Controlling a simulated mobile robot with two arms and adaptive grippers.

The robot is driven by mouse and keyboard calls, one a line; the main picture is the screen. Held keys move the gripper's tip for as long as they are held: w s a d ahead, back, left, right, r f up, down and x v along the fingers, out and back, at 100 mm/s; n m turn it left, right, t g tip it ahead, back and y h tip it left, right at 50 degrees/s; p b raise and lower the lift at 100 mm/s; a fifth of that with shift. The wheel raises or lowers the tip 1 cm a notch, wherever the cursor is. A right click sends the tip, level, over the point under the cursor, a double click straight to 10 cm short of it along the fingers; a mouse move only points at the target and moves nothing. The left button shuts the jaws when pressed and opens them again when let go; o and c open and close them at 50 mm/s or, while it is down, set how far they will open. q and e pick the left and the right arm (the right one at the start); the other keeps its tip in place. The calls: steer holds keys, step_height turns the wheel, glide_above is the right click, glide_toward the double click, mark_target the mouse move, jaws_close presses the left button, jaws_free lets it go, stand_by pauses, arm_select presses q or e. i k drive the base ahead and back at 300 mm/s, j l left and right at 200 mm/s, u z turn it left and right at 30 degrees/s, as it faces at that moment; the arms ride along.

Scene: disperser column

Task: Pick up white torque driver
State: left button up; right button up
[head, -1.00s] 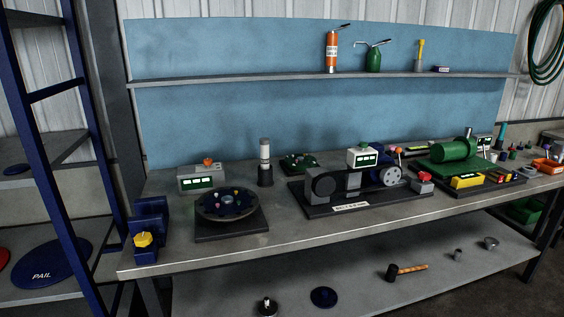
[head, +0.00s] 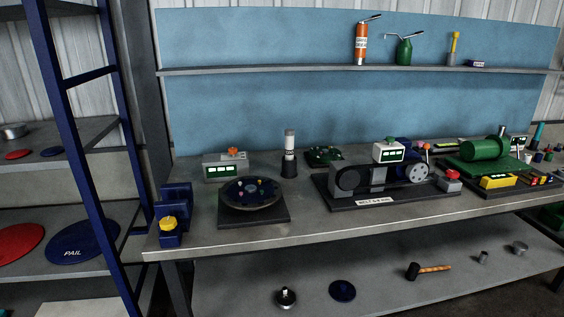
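A white cylindrical tool (head: 290,141), which looks like the white torque driver, stands upright in a dark round holder (head: 289,168) on the workbench. A dark band with small marks runs around its lower part. It stands toward the back of the bench, right of the round dark turntable (head: 268,203) and left of a small green board. Neither of my grippers is in view.
The workbench (head: 330,230) also bears a grey box with an orange knob (head: 225,165), a belt-drive unit (head: 385,185) and a green motor (head: 486,149). A blue rack post (head: 92,160) stands at the left. A wall shelf (head: 320,70) runs above the bench.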

mark_target(289, 133)
steer(key=i+l+u, duration=0.1)
steer(key=i+u, duration=0.3)
steer(key=i, duration=1.45)
steer(key=k+j, duration=0.1)
steer(key=j, duration=0.2)
steer(key=j+z, duration=0.15)
steer(key=j, duration=0.15)
steer(key=k, duration=0.05)
